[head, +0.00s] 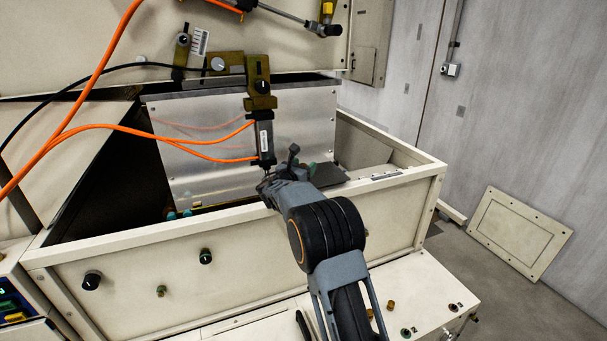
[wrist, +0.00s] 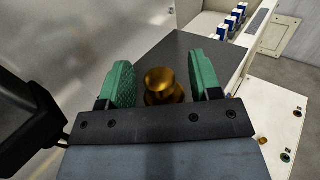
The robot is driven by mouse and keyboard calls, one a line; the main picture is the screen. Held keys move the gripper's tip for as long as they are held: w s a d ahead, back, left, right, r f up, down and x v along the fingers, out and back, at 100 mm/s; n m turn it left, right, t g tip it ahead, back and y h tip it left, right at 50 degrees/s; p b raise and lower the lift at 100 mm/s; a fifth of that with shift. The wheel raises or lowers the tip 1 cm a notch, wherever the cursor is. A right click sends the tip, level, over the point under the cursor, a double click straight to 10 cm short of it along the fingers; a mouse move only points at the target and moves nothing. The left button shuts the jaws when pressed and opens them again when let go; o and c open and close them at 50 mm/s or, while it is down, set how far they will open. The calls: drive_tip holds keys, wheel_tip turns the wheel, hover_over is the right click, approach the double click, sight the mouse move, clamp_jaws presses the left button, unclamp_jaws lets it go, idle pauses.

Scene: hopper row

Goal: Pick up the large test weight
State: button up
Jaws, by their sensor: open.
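The brass weight (wrist: 162,85), with a rounded knob on top, stands on a dark plate (wrist: 176,50) in the wrist view. My gripper (wrist: 161,72) is open, with one green pad on each side of the weight in that view. No pad visibly touches it. The black gripper body hides the weight's lower part. In the head view my gripper (head: 303,166) is over the right part of the open bin, and the weight is hidden behind it. I cannot tell there how deep the pads sit around the weight.
A shiny metal panel (head: 215,130) stands behind my gripper. A black cylinder (head: 265,140) with orange cables hangs close on its left. The bin's front rim (head: 150,236) runs below. Several blue-and-white items (wrist: 232,22) stand at the right. Small brass pieces (head: 391,305) sit on the front ledge.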

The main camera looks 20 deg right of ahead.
drive_tip(key=c, duration=1)
drive_tip(key=shift+r, duration=0.1)
clamp_jaws()
